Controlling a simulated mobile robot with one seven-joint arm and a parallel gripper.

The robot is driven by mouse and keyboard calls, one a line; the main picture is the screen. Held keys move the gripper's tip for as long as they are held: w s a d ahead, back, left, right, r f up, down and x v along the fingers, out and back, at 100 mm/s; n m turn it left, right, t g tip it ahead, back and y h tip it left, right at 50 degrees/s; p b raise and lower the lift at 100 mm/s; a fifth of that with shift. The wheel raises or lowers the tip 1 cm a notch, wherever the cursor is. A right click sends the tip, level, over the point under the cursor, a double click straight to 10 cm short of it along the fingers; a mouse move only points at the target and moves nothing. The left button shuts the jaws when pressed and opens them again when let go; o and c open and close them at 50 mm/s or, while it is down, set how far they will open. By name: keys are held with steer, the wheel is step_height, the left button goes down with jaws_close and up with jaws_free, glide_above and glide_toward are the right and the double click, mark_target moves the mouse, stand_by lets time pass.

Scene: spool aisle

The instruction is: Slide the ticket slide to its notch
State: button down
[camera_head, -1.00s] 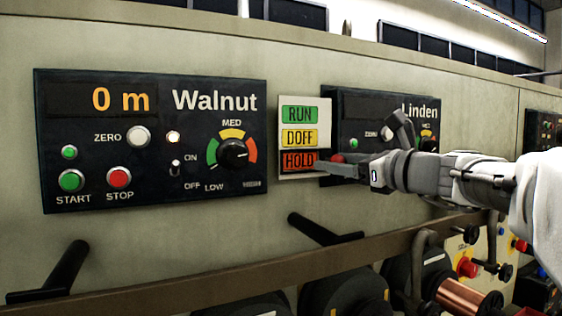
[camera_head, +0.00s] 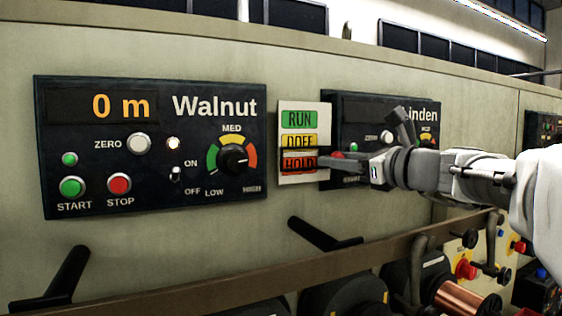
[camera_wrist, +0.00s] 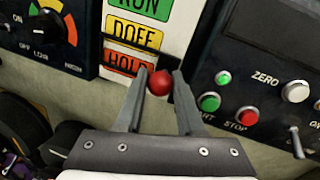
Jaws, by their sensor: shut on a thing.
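The ticket slide is a dark frame on a white plate (camera_head: 322,118) marked RUN, DOFF and HOLD. Its upper edge covers the bottom of the yellow DOFF label (camera_head: 299,140), and it spans the upper part of the orange HOLD label (camera_head: 299,163). Its red knob (camera_wrist: 158,83) sits between my fingertips in the wrist view. My gripper (camera_wrist: 160,80) is shut on the knob, reaching in from the right in the head view. The fingers hide part of the slide's right side. No notch can be made out clearly.
The Walnut panel (camera_head: 150,200) is left of the plate. The Linden panel (camera_head: 360,108) is close on the right, partly behind my arm; its buttons are near the fingers in the wrist view. A brown rail (camera_head: 210,287) and black handles (camera_head: 325,240) lie below.

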mark_target(321, 120)
steer(key=shift+r+p, duration=3.1)
steer(key=shift+r, duration=0.75)
steer(key=shift+c, duration=2.2)
jaws_free()
steer(key=shift+s+d+f, duration=0.1)
steer(key=shift+s, duration=0.05)
